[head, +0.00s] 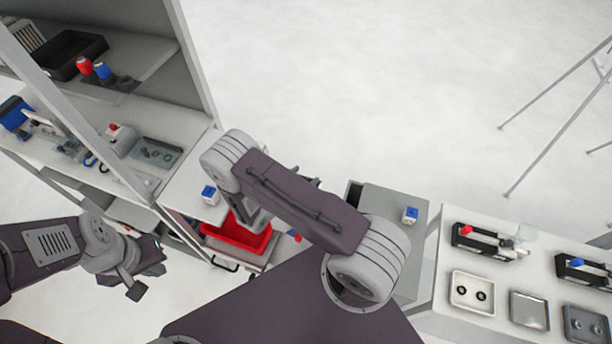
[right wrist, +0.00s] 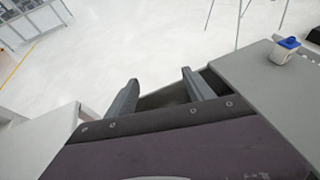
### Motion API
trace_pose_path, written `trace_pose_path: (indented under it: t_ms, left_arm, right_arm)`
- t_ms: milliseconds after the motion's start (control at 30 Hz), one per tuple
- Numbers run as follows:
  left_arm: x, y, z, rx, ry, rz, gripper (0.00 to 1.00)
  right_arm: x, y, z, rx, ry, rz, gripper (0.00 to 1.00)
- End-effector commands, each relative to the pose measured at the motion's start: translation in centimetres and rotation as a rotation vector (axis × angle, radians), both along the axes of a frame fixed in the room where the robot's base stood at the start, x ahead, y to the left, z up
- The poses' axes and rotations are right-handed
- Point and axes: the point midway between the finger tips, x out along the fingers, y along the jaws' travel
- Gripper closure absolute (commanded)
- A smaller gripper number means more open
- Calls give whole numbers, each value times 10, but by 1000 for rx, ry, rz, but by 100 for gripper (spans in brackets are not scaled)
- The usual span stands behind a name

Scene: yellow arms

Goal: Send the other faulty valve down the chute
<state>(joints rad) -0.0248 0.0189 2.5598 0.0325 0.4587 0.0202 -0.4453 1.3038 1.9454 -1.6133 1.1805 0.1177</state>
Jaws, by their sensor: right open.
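A white valve with a blue top (head: 410,215) stands on the grey cabinet top (head: 392,240); it also shows in the right wrist view (right wrist: 285,50). A dark slot (head: 355,194), seemingly the chute mouth, opens at that cabinet's left side. My right gripper (right wrist: 160,93) is open and empty, its fingers apart with part of the slot showing between them; my arm hides it in the head view. Another blue-topped white piece (head: 209,194) sits on a pale surface left of my right arm. My left gripper (head: 146,278) is at lower left, apart from these; its jaw opening is unclear.
A red tray (head: 238,237) lies below my right arm, partly hidden. A shelf unit (head: 190,50) with a black bin (head: 68,54) and red and blue pieces stands at left. A white table (head: 445,322) with fixtures and trays is at right.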

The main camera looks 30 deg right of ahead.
Motion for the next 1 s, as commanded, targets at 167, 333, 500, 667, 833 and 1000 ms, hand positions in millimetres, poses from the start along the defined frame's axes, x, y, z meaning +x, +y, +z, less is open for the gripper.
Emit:
trace_pose_path:
  t_ms: [167,333,500,667,833,1000]
  left_arm:
    - [0,0,-21,0,0,0,100]
    - [0,0,-28,0,0,0,100]
    - [0,0,-27,0,0,0,100]
    - [0,0,-27,0,0,0,100]
    - [0,0,-27,0,0,0,100]
    - [0,0,-27,0,0,0,100]
  right_arm:
    - [-15,36,11,2,-4,7,39]
    - [-27,56,23,1,-2,3,39]
    - [-30,60,27,1,-1,1,39]
    - [-30,60,27,1,-1,1,39]
    - [-30,59,27,1,-1,1,39]
    - [-30,59,27,1,-1,1,39]
